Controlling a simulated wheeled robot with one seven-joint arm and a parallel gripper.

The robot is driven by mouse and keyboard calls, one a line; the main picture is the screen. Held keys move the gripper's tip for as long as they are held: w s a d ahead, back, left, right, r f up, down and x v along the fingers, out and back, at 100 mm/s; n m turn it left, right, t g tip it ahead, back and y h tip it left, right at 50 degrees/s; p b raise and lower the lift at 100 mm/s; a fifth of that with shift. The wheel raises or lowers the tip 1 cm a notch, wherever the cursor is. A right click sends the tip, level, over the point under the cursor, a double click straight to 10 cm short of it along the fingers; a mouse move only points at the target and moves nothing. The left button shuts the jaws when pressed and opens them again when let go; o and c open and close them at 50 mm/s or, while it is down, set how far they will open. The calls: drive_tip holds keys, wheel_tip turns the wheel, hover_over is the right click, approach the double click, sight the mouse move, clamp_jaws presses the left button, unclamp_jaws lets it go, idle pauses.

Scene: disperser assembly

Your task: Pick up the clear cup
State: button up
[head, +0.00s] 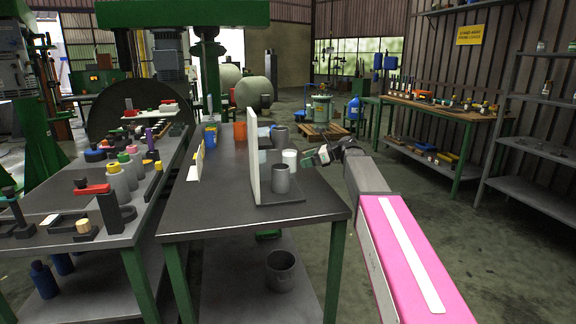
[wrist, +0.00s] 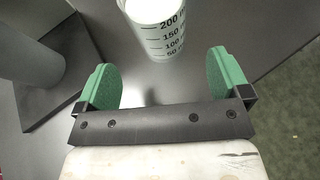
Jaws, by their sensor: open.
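The clear cup (wrist: 158,28) is a whitish, see-through beaker with printed volume marks such as 200 and 150. In the wrist view it stands at the top, ahead of the gap between my green fingers, with its upper part cut off. In the head view the cup (head: 289,158) is on the dark table, behind a grey cup. My gripper (wrist: 166,75) is open and empty, its two green fingers wide apart. In the head view my gripper (head: 310,167) is just right of the cup, near the table's right edge.
A grey cup (head: 281,180) stands on a dark base with an upright white panel (head: 252,150), close in front of the clear cup. Another grey cup (head: 281,134) is behind. Orange and blue containers stand farther back. The table's front left is clear.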

sight(296, 162)
drive_tip(key=x, duration=0.7)
drive_tip(key=shift+w+a+f, duration=0.15)
drive_tip(key=shift+a+f, duration=0.05)
drive_tip(key=shift+a, duration=0.1)
drive_tip(key=c, duration=1.2)
